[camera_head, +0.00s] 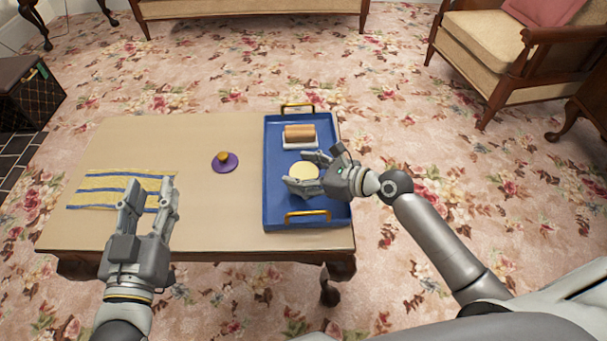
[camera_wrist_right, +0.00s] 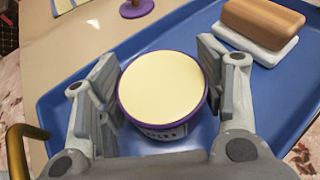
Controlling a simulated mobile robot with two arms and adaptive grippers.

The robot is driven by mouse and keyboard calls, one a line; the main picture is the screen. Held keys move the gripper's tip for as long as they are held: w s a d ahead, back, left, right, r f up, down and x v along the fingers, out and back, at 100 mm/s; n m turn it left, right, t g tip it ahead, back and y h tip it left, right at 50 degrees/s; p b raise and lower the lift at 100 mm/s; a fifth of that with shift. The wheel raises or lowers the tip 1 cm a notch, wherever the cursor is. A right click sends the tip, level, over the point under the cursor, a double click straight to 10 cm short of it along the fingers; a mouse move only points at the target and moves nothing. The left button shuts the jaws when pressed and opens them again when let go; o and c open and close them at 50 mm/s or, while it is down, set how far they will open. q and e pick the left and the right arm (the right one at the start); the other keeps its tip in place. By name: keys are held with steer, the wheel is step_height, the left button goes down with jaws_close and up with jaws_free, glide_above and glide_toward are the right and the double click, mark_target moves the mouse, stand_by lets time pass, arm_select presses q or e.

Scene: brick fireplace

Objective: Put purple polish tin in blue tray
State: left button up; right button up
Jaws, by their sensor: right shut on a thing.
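The purple polish tin (camera_wrist_right: 162,88) is a round tub with a purple rim and a pale cream top; in the head view its cream top (camera_head: 304,173) shows over the middle of the blue tray (camera_head: 277,209). My right gripper (camera_head: 302,172) is shut on the tin, a finger on either side; the tin looks upright. I cannot tell whether its base touches the tray floor. My left gripper (camera_head: 151,187) is open and empty, over the front left of the table beside the striped cloth.
A wooden block on a white base (camera_head: 299,135) lies at the tray's far end. A purple disc with an orange knob (camera_head: 225,162) lies on the table (camera_head: 190,136) left of the tray. A yellow-and-blue striped cloth (camera_head: 98,190) lies at the left.

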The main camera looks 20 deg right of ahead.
mark_target(306, 174)
arm_select(q)
steer(key=shift+r, duration=0.25)
arm_select(e)
steer(key=shift+f, duration=0.1)
steer(key=o, duration=1.1)
steer(key=shift+s+d, duration=0.1)
steer(key=p+v, duration=0.1)
steer(key=v, duration=0.4)
steer(key=shift+p, duration=0.4)
arm_select(q)
steer(key=s+a+f+g+y, duration=0.1)
steer(key=s+f+g, duration=0.2)
steer(key=f, duration=0.3)
steer(key=s+a+f+g+y+p, duration=0.1)
steer(key=s+a+f+g, duration=0.1)
steer(key=f+g, duration=0.3)
steer(key=shift+s+a+f+y, duration=0.3)
steer(key=shift+s+f, duration=0.35)
steer(key=shift+f, duration=0.3)
arm_select(e)
steer(key=v, duration=0.6)
steer(key=shift+s+d+r, duration=0.2)
steer(key=shift+s, duration=0.05)
